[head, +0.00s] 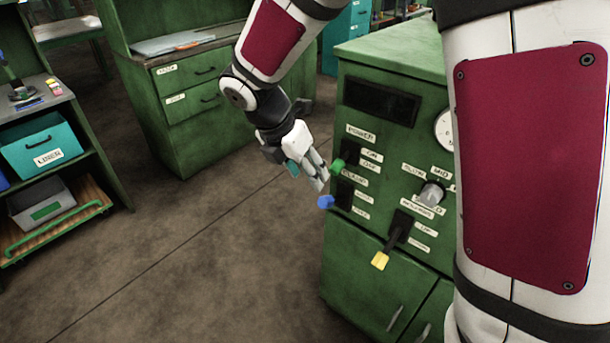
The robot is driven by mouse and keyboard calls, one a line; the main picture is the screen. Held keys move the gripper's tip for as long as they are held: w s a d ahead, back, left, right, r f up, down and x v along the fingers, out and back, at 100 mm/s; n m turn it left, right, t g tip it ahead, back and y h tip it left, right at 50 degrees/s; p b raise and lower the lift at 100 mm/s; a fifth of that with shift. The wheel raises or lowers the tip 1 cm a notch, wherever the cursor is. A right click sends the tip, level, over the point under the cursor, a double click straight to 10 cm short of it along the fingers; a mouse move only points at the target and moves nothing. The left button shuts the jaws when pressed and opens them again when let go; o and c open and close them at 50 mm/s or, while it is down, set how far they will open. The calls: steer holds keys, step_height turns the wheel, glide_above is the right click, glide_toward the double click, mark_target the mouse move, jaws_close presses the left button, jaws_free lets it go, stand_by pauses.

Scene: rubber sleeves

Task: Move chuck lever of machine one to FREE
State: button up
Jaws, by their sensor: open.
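A green machine (395,215) stands right of centre with a panel of levers and small labels. A blue-knobbed lever (326,202) sticks out to the left from the lower left slot. The heading beside it is blurred, so I cannot confirm that it is the chuck lever, and its setting is unclear. No machine number is readable. My gripper (308,178) is open and empty, just up and left of the blue knob. Its fingers appear close to a green-knobbed lever (337,166) under the POWER label. I cannot tell whether they touch it.
A yellow-tipped lever (380,261) and a grey knob (432,193) sit farther right on the panel. A green drawer cabinet (190,110) stands behind. A shelf with a teal bin (42,146) is at left. The floor between is clear. My arm hides the machine's right side.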

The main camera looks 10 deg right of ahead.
mark_target(323, 201)
steer(key=b+x, duration=0.2)
steer(key=x, duration=1.1)
steer(key=shift+d+f+b, duration=0.2)
steer(key=shift+f+b, duration=0.1)
steer(key=shift+b, duration=0.05)
jaws_close()
